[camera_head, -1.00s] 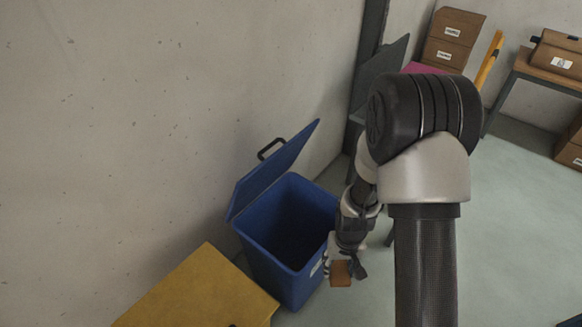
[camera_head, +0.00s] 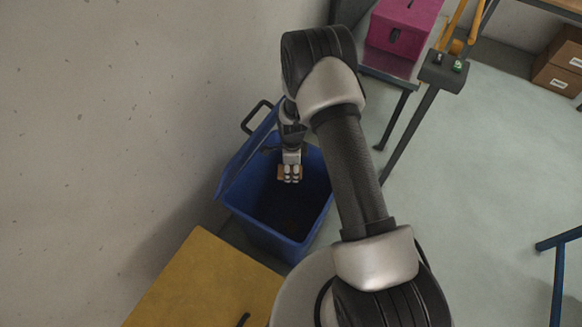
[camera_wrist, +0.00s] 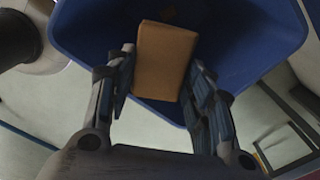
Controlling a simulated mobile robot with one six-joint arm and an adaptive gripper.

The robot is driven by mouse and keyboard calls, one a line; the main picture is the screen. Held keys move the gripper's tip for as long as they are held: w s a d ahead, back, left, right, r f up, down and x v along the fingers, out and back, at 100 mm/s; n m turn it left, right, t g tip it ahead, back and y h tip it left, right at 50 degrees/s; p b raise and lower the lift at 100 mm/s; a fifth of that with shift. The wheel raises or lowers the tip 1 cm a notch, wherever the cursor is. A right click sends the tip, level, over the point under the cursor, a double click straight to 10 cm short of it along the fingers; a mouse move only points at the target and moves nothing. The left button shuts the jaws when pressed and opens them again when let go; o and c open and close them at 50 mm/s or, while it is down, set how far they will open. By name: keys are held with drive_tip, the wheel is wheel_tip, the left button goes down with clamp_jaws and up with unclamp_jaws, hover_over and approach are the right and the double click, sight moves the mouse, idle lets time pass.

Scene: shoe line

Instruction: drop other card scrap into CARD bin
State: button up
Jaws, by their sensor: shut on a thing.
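The card scrap (camera_wrist: 164,62) is a small flat tan-brown piece between my fingers in the wrist view. It also shows as a small brown patch at my gripper (camera_head: 290,176) in the head view. My gripper is shut on it. The blue bin (camera_head: 313,232) stands against the wall with its lid raised. My gripper and the scrap appear over the bin's opening. How high they are above the rim is hard to tell. The bin's blue rim and wall (camera_wrist: 240,50) fill the wrist view behind the scrap. The bin's label is not visible now.
A yellow box-like unit (camera_head: 200,275) stands in front of the bin at lower left. A magenta box (camera_head: 405,30) sits on a grey table at the back. A post with a small button box (camera_head: 443,72) stands to the right. The floor at right is mostly open.

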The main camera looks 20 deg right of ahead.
drive_tip(key=w+f+m, duration=0.1)
drive_tip(key=m, duration=0.1)
drive_tip(key=f+m, duration=0.1)
drive_tip(key=m, duration=0.1)
drive_tip(key=shift+w+f, duration=0.1)
drive_tip(key=shift+w, duration=0.3)
wheel_tip(320, 180, down, 6)
drive_tip(key=b, duration=0.3)
drive_tip(key=o, duration=0.9)
drive_tip(key=shift+o, duration=0.2)
drive_tip(key=shift+r, duration=0.2)
